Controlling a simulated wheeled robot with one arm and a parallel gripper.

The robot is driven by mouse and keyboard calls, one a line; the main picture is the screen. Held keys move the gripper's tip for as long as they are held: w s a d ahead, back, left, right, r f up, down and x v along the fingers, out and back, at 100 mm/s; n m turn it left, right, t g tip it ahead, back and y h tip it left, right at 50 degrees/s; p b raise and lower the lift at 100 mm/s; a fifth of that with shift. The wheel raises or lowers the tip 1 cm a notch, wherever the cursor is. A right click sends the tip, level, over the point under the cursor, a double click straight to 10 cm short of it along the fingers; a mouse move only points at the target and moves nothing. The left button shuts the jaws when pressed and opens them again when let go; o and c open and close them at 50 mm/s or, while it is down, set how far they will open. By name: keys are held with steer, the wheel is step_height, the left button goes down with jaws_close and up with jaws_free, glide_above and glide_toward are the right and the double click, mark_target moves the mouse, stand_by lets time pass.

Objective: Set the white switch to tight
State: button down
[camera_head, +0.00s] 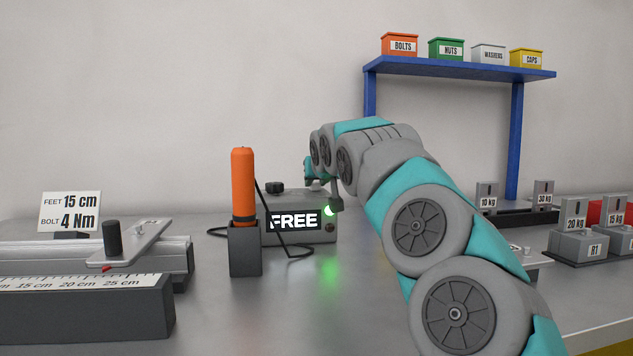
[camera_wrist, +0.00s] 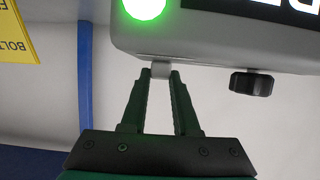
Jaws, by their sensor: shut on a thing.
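The grey box (camera_head: 328,232) stands on the bench, its display (camera_head: 293,220) reading FREE and a green lamp (camera_head: 329,210) lit at its right. My gripper (camera_head: 309,180) is at the box's top from above, partly hidden by my arm. In the wrist view, which shows the box upside down, my gripper (camera_wrist: 160,78) is shut on the small white switch (camera_wrist: 161,70) at the box's edge. The switch sits between the glowing green lamp (camera_wrist: 144,5) and a black knob (camera_wrist: 251,84). In the head view I cannot make out the switch clearly.
An orange-handled tool (camera_head: 243,185) stands in a dark holder (camera_head: 245,250) just left of the box, its black cable looping in front. A measuring rail (camera_head: 90,258) lies at left. Labelled weights (camera_head: 575,215) stand at right, under a blue shelf (camera_head: 460,68) with bins.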

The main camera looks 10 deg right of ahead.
mark_target(316, 187)
stand_by(0.5)
steer(key=shift+s+b, duration=1.25)
steer(key=shift+s, duration=0.7)
steer(key=c, duration=0.6)
jaws_free()
steer(key=shift+c, duration=0.2)
steer(key=v, duration=0.7)
steer(key=shift+s, duration=0.3)
steer(key=shift+r, duration=0.2)
